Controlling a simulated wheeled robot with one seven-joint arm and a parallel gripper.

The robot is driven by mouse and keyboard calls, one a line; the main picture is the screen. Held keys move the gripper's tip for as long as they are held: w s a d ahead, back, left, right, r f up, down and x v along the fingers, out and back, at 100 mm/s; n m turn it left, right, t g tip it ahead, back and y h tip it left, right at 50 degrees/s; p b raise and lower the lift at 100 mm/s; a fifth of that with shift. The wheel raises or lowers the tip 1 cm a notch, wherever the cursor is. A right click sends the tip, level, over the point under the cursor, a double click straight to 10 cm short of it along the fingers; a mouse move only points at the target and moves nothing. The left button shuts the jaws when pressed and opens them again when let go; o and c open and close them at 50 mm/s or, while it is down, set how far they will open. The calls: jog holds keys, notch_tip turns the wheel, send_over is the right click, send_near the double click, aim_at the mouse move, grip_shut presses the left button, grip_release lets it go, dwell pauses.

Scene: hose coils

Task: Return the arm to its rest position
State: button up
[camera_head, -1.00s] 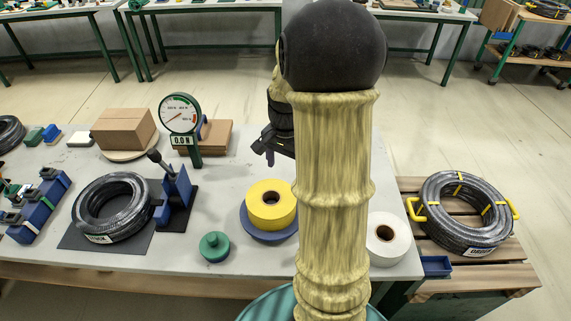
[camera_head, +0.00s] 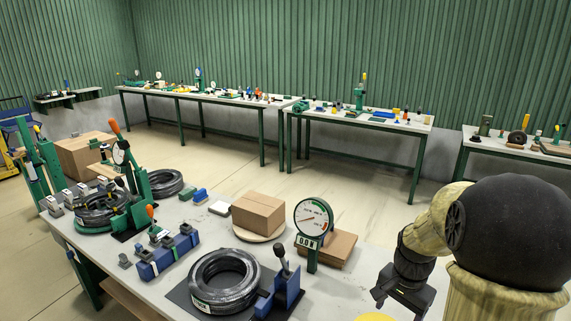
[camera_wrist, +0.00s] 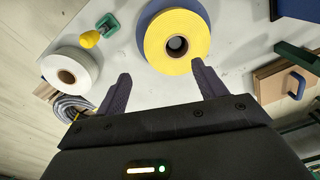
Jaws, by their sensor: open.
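My gripper (camera_head: 395,296) hangs from my bent arm at the right of the head view, above the near table. In the wrist view my gripper (camera_wrist: 160,88) has its two dark fingers well apart with nothing between them. A yellow tape roll (camera_wrist: 198,52) on a blue disc lies on the table beyond the fingertips. A white roll (camera_wrist: 88,72) lies to the left. In the head view only the edge of the yellow roll (camera_head: 375,317) shows at the bottom.
The dial gauge (camera_head: 313,222) stands on the table left of my gripper, with a cardboard box (camera_head: 258,214) beyond it. A black hose coil (camera_head: 224,280) lies nearer, beside a blue lever stand (camera_head: 284,290). Green-legged tables (camera_head: 200,96) line the back wall, with open floor (camera_head: 270,170) between.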

jog(key=s+a+n+t, duration=0.1)
jog(key=s+a+n, duration=0.2)
jog(key=a+n, duration=0.2)
jog(key=s+a+n+t, duration=0.1)
jog(key=s+a+n, duration=0.3)
jog(key=a, duration=0.4)
jog(key=shift+s+a+f+n, duration=0.15)
jog(key=shift+s+f+n, duration=0.15)
jog(key=shift+n, duration=0.5)
dwell(0.8)
